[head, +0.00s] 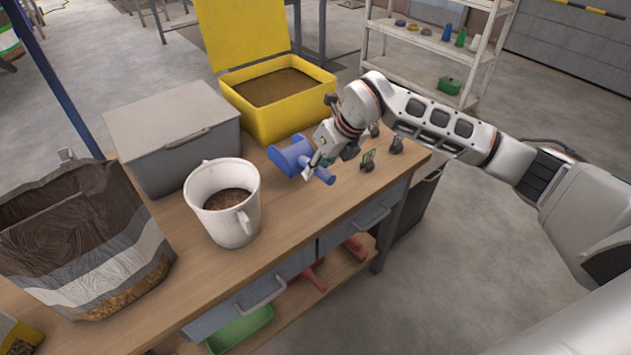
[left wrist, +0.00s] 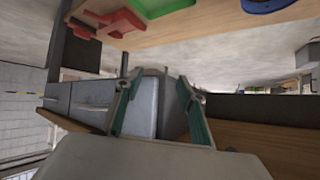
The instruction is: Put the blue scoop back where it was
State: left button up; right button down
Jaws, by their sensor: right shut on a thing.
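The blue scoop (head: 287,157) is over the right part of the wooden bench in the head view, its wide bowl to the left and its handle to the lower right. My right gripper (head: 317,168) is shut on its handle, which sticks out past the fingers. I cannot tell whether the scoop touches the bench top. My left gripper (left wrist: 160,100) shows only in the left wrist view; its two green-padded fingers are apart with nothing between them.
On the bench (head: 290,240) stand a white bucket (head: 245,222) of brown pellets, a grey lidded bin (head: 170,130), an open yellow bin (head: 295,122) and a large bag (head: 80,245). Small clips (head: 368,160) stand right of the scoop. Shelves (head: 430,45) stand behind.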

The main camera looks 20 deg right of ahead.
notch_tip(320, 180, down, 4)
jog(key=shift+f, duration=0.15)
dwell(0.3)
jog(key=c, duration=1.9)
grip_release()
jog(key=v, duration=1.2)
